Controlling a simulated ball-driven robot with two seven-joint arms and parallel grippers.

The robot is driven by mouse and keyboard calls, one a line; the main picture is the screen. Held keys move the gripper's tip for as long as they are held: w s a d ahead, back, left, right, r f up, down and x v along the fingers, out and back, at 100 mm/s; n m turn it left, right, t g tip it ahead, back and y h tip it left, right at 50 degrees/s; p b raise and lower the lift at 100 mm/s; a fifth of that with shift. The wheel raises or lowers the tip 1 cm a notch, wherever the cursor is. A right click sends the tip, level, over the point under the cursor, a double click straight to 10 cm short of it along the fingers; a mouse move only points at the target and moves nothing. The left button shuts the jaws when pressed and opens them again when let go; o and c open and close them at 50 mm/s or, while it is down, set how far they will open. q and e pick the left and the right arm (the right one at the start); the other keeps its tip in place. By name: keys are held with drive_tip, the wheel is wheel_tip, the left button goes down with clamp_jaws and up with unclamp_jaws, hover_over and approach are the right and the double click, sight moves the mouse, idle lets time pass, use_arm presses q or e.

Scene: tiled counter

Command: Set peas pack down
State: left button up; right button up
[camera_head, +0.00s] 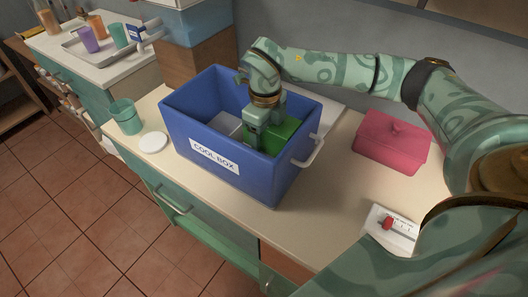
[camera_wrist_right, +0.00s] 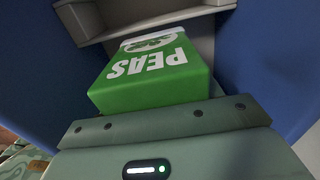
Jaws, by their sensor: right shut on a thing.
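The green peas pack (camera_head: 286,134) is inside the blue cool box (camera_head: 222,165), toward its right side. My right gripper (camera_head: 264,132) reaches down into the box from above and is shut on the pack. In the right wrist view the peas pack (camera_wrist_right: 155,75) sits between the two jaws (camera_wrist_right: 150,70), its white PEAS lettering upside down. Blue box walls show on both sides. The bottom of the pack is hidden, so I cannot tell whether it touches the box floor. My left gripper is not in view.
A teal cup (camera_head: 126,117) and a white round lid (camera_head: 153,142) stand left of the box. A pink lidded dish (camera_head: 392,142) and a white panel with a red knob (camera_head: 391,226) are on the right.

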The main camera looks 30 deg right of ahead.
wheel_tip(320, 180, down, 7)
drive_tip(key=shift+r+b, duration=0.1)
drive_tip(key=shift+b, duration=0.8)
drive_tip(key=shift+r, duration=0.1)
drive_tip(key=o, duration=1.4)
wheel_tip(320, 180, up, 12)
drive_tip(key=p, duration=0.3)
drive_tip(key=shift+p, duration=0.35)
